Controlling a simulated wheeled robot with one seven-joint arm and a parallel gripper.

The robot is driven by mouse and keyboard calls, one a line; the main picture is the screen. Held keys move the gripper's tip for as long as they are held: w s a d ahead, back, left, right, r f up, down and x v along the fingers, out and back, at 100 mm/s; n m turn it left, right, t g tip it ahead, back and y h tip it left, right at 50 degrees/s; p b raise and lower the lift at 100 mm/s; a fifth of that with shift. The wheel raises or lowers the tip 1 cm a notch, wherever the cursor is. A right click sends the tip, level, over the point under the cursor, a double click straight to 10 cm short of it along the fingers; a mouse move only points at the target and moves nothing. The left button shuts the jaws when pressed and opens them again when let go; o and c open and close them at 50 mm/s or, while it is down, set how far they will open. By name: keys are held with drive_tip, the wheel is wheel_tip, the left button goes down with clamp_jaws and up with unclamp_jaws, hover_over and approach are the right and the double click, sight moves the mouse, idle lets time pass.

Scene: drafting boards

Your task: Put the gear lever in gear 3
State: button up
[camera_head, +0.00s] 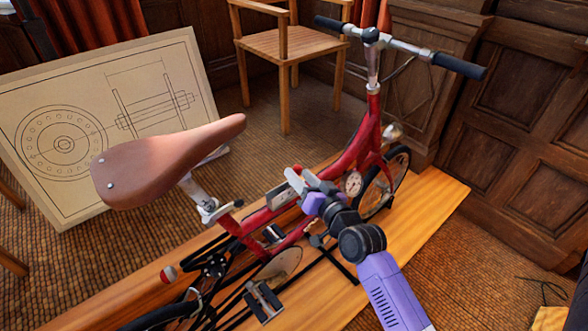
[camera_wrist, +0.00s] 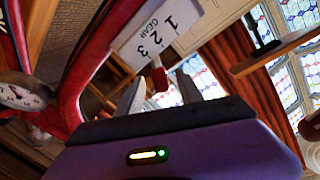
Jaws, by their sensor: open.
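The gear lever has a red knob (camera_wrist: 160,78) on a short stem, seen in the wrist view below a white plate (camera_wrist: 157,33) marked GEAR 1 2 3. The stem meets the plate's lower edge near the 3 end, but I cannot tell exactly which gear it stands at. In the head view the plate is a pale box (camera_head: 282,196) on the red bicycle frame (camera_head: 345,157). My gripper (camera_wrist: 160,84) is open. Its two pale fingers appear on either side of the knob, with gaps to both. In the head view my gripper (camera_head: 301,178) is beside the frame's top.
A round dial (camera_head: 352,184) sits on the frame right of my gripper. The brown saddle (camera_head: 165,160) and handlebar (camera_head: 400,45) rise to either side. The bicycle stands on a wooden platform (camera_head: 425,200). A drawing board (camera_head: 60,190) and chair (camera_head: 290,45) stand behind.

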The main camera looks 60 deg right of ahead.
drive_tip(key=shift+v, duration=1.1)
drive_tip(key=s+a+r+n+y, duration=0.3)
drive_tip(key=s+a+n+y, duration=0.4)
drive_tip(key=s+a, duration=1.8)
drive_tip(key=a+n, duration=0.3)
drive_tip(key=shift+r+n+p, duration=0.2)
drive_tip(key=shift+n+p, duration=0.1)
drive_tip(key=shift+n, duration=0.1)
drive_tip(key=shift+s, duration=0.15)
